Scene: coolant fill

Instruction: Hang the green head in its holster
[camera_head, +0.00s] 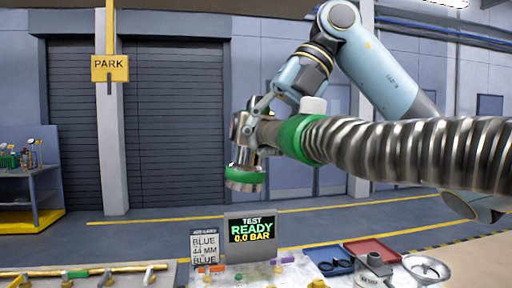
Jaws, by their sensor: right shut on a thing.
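The green head (245,178) is a metal coupling with a green ring at its lower end, hanging mouth down in the middle of the view. A ribbed metal hose (400,150) with a green collar (300,138) runs from it to the right edge. My right gripper (262,112) is shut on the head's upper part, partly hidden by the hose and collar. The head is above the bench, apart from everything on it. My left gripper is not in view. I cannot tell for sure which thing is the holster.
A test screen (250,230) reading READY 0.0 BAR stands on the bench beside a label card (204,246). A grey block (375,266), a metal dish (427,268) and a red-lined tray (371,250) are at the right. A yellow PARK sign (110,68) hangs at upper left.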

